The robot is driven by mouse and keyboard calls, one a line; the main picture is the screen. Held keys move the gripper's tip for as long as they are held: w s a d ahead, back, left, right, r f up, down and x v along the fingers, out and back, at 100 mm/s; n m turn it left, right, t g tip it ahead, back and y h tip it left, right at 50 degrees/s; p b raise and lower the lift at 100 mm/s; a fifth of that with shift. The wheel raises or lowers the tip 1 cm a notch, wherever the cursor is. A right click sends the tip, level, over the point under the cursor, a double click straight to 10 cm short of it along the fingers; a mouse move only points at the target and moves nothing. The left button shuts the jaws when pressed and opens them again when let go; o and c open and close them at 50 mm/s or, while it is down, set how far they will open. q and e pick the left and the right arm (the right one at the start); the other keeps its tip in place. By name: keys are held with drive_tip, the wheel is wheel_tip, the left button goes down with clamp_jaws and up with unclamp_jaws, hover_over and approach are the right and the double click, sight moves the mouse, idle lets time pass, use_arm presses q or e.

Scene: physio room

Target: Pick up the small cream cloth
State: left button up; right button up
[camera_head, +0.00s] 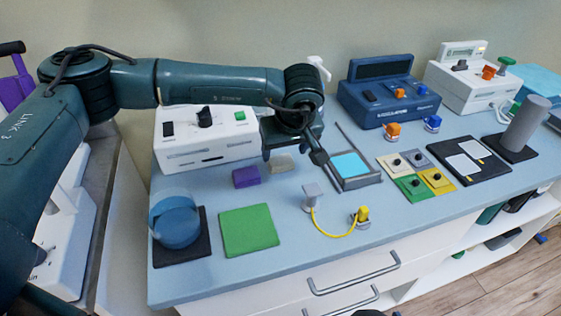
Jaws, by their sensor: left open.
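A small greyish-cream piece (282,163), which looks like the cream cloth, lies on the blue-grey counter top (300,259), just right of a purple block (246,177). My left gripper (293,154) is open, its two fingers pointing down on either side of the cream piece in the picture. It appears to be above the piece, with nothing between the fingers; the exact height is hard to tell. My right gripper is not in view.
A white device (192,153) stands behind, close to the gripper. A tray with a cyan pad (350,165) is at its right. A green pad (249,231), a blue round container (176,223) and a yellow-cabled item (334,232) lie nearer the front edge.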

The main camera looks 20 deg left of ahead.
sight(280, 159)
use_arm(q)
drive_tip(key=shift+a+p+x, duration=0.1)
drive_tip(key=shift+p+x, duration=0.05)
drive_tip(key=shift+x, duration=1.05)
drive_tip(key=shift+a+p+x, duration=0.15)
drive_tip(key=shift+x, duration=1)
drive_tip(key=shift+w, duration=0.1)
drive_tip(key=shift+r, duration=0.1)
drive_tip(key=c, duration=0.7)
